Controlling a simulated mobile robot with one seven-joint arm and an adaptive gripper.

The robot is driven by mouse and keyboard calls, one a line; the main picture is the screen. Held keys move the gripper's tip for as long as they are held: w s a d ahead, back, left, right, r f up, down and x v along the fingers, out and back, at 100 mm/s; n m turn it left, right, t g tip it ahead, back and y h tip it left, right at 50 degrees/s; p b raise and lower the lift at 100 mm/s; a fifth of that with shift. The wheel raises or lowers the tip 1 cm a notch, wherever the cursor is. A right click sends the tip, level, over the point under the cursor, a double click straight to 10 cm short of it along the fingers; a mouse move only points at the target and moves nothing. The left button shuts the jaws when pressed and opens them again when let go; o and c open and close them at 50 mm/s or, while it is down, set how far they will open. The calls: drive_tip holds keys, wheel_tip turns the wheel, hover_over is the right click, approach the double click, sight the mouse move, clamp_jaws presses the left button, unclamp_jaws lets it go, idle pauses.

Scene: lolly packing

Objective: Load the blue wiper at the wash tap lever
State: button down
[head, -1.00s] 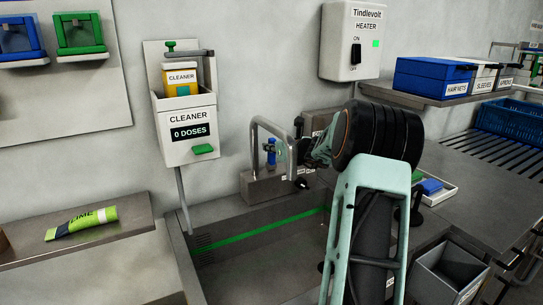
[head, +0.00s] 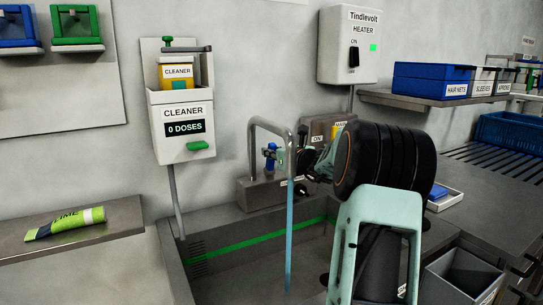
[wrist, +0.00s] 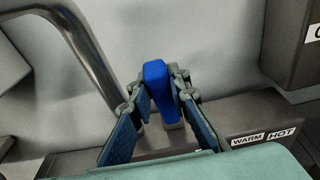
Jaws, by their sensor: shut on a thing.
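The wash tap has a grey curved spout (head: 253,160) on a grey base (head: 262,193). A blue stream of water (head: 289,235) falls from the spout into the sink. My gripper (head: 280,158) is at the tap, behind the spout's downward end. In the wrist view my gripper (wrist: 161,88) is shut on an upright blue lever (wrist: 157,88) standing on the tap base. A small blue item, possibly the blue wiper (head: 438,191), lies in a white tray at the right. My arm partly hides that tray and item.
The sink (head: 225,275) has a green line along its wall. A cleaner dispenser (head: 183,140) reading 0 doses hangs to the left. A green lime tube (head: 65,223) lies on the left shelf. A heater box (head: 347,45) is above, and a grey bin (head: 460,275) stands at lower right.

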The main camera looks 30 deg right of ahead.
drive_tip(key=c, duration=1.8)
unclamp_jaws()
drive_tip(key=s+r, duration=0.2)
drive_tip(key=s, duration=1)
drive_tip(key=shift+a, duration=0.35)
